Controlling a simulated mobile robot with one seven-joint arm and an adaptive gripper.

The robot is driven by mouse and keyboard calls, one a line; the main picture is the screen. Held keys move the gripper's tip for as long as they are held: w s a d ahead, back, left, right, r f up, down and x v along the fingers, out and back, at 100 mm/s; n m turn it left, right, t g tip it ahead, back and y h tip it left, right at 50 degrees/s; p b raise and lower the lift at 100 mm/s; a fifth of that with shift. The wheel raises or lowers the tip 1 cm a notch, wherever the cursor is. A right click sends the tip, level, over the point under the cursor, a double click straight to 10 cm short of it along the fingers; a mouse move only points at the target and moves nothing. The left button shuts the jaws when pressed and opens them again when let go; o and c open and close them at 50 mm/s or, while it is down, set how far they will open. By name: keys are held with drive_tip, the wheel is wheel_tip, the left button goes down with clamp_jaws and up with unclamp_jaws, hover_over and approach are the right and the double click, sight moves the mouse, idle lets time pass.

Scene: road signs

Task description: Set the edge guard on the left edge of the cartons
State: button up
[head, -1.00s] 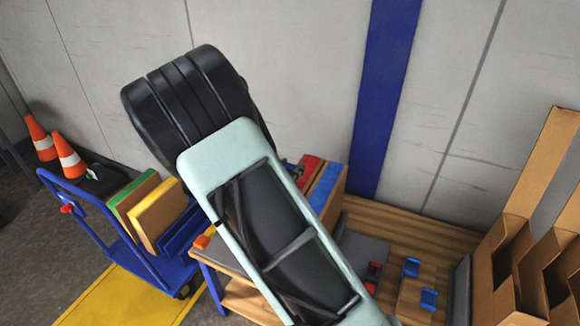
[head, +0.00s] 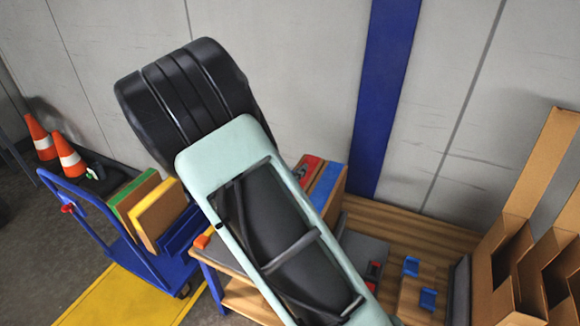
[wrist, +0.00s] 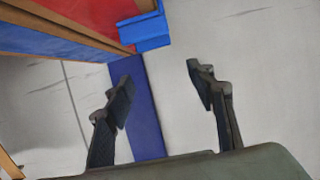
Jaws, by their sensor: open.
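The cartons stand on the low table, with red (head: 308,166) and blue (head: 326,186) tops and brown sides; my arm hides their left part in the head view. In the wrist view a red face (wrist: 85,12) and a blue face (wrist: 40,42) of the cartons fill the upper left. A blue angled piece, seemingly the edge guard (wrist: 147,32), sits at the cartons' corner there; I cannot tell how fully it is seated. My gripper (wrist: 162,90) is open, with nothing between its fingers, apart from the guard. The head view does not show the fingers.
A blue trolley (head: 135,258) with boxes stands left of the table, near two orange cones (head: 68,157). Small blue pieces (head: 428,298) sit on a small carton at right. Open brown boxes (head: 515,265) stand far right. The wall is close behind.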

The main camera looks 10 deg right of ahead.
drive_tip(key=v, duration=1.1)
drive_tip(key=shift+f, duration=0.2)
